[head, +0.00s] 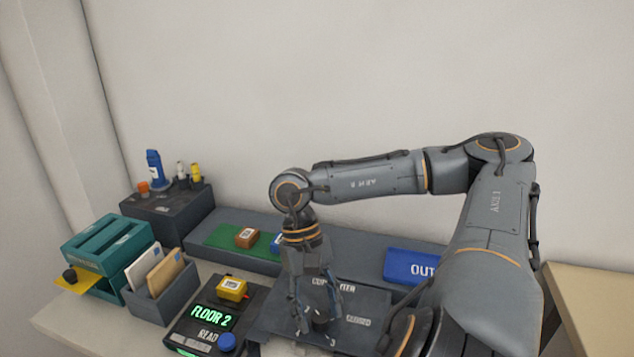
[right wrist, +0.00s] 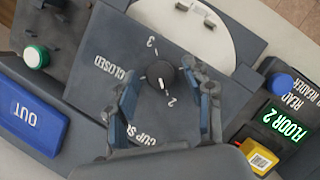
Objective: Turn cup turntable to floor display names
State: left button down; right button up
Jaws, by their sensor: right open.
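The floor display (head: 210,316) glows green and reads FLOOR 2; it also shows in the right wrist view (right wrist: 288,125). The dark cup sorter panel (right wrist: 90,85) carries a black round knob (right wrist: 161,74) with labels 3, 2 and CLOSED around it. The knob's white mark points toward the 2. A pale disc (right wrist: 215,55), apparently the turntable, lies beside the panel and is partly cut off. My right gripper (head: 318,318) points down over the panel; in the right wrist view (right wrist: 163,82) its open fingers stand on either side of the knob. Contact cannot be told. My left gripper is not in view.
A yellow labelled cube (head: 232,288) sits on the reader, near a blue button (head: 227,342). A blue OUT block (head: 412,266) stands at the right. An orange cube (head: 247,237) lies on a green mat (head: 222,239). A teal rack (head: 107,252) stands at the left.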

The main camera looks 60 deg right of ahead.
jog(key=v, duration=0.6)
jog(key=shift+w+r, duration=0.15)
jog(key=shift+r, duration=0.1)
jog(key=shift+w+d+r, duration=0.1)
jog(key=shift+d+r, duration=0.1)
jog(key=shift+r, duration=0.25)
jog(key=shift+r, duration=0.1)
